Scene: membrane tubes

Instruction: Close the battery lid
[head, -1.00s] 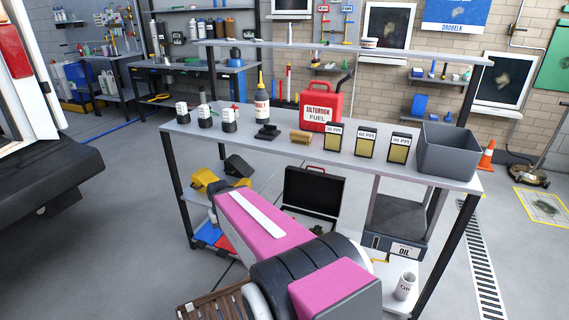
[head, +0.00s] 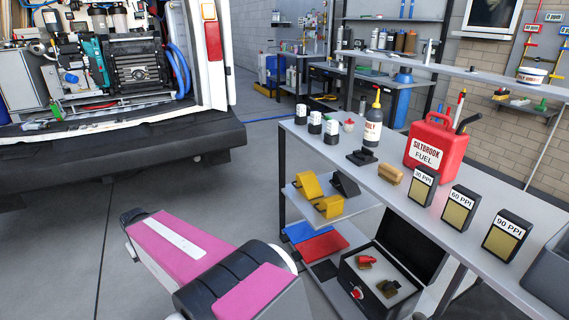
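I cannot pick out a battery or its lid for certain in this view. Machinery with a dark ribbed block (head: 140,62) and a teal part (head: 97,64) sits in the open back of a white van at the upper left. Whether a battery is among it is too small to tell. My pink and black arm reaches in from the bottom, pointing up and left over the floor, well short of the van. My gripper and its fingers do not show.
The van's dark rear bumper (head: 120,155) juts out at left. A grey workbench (head: 330,158) with bottles, a red fuel can (head: 429,146) and filter boxes stands at right. An open black case (head: 412,247) lies on its lower shelf. Floor between van and bench is clear.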

